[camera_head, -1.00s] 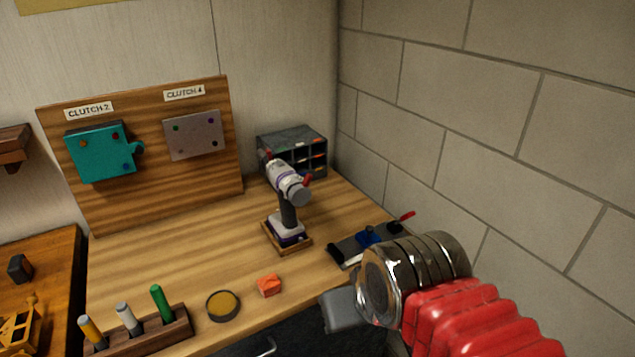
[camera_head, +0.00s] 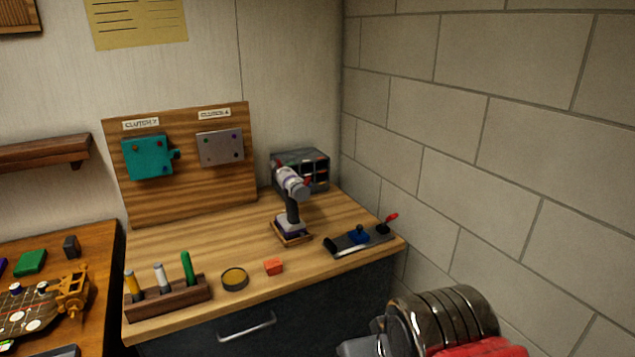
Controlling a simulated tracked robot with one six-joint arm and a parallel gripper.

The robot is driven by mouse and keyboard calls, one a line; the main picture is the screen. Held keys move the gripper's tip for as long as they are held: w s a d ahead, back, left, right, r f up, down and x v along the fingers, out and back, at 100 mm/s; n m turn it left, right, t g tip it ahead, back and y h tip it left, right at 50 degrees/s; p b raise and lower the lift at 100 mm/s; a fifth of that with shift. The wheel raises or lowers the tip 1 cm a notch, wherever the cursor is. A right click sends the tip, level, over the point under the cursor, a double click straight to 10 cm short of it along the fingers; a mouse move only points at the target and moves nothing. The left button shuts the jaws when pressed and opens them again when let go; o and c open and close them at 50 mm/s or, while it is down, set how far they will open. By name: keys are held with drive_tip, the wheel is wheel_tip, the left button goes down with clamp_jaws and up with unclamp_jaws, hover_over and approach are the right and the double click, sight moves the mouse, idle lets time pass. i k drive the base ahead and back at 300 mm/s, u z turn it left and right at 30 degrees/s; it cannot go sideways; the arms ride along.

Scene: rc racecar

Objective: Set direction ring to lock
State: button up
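A grey and purple cordless drill (camera_head: 291,200) stands upright in a small wooden base on the bench, left of the brick wall. A light ring and a red part show near its head, but the direction ring's setting is too small to read. My gripper (camera_head: 362,345) is at the bottom edge of the picture, in front of and below the bench, well apart from the drill. Its fingers are mostly cut off by the frame and the metal wrist, so I cannot tell its opening.
A black fixture (camera_head: 360,238) with a blue knob and red-tipped lever lies right of the drill. A clutch board (camera_head: 190,190) stands behind. A second table (camera_head: 95,250) is left.

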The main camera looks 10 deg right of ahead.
sight(300, 192)
drive_tip(key=k, duration=0.55)
drive_tip(key=z, duration=0.75)
drive_tip(key=i, duration=1.45)
drive_tip(key=u, duration=1.25)
